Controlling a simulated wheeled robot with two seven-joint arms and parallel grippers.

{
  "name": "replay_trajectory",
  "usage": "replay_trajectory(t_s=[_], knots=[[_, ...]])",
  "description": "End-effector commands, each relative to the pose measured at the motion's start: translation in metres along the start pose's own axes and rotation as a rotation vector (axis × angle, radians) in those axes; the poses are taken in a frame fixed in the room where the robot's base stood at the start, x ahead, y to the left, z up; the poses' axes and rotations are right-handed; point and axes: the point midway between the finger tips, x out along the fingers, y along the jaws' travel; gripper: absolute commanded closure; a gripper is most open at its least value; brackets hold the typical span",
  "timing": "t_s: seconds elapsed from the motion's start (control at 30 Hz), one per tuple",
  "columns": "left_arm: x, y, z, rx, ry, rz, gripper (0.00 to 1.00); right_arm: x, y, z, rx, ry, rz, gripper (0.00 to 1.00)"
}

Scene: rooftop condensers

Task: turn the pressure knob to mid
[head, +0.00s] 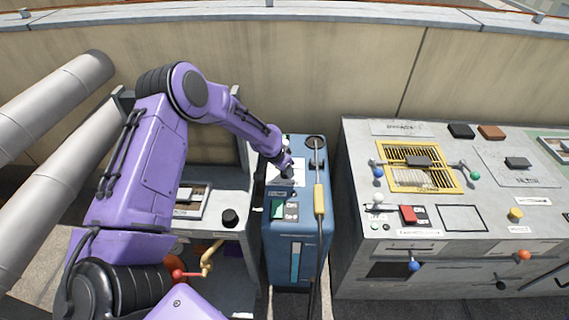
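A blue machine (282,243) stands in the middle of the head view, with a white plate (279,179) on its sloped top. My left arm reaches in from the left, and its dark gripper (287,170) is over this plate. The fingers are small and dark, and I cannot tell whether they touch or hold anything. Any knob under the gripper is hidden. A black round knob (230,217) stands on the grey bench to the left; I cannot read a label that names it as the pressure knob. My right gripper is not in view.
A yellow-handled wand (319,199) stands along the blue machine's right side. A green switch (278,208) is below the plate. A grey cabinet (460,266) with several knobs and levers is on the right. Large pipes (52,100) run at the left; a wall stands behind.

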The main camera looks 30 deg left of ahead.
Motion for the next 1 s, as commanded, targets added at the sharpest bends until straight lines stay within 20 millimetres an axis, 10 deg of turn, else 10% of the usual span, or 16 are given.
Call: replay_trajectory(t_s=[1.0], knots=[[-0.001,0.002,-0.005,-0.459,0.009,-0.192,0.87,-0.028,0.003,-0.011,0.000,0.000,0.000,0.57]])
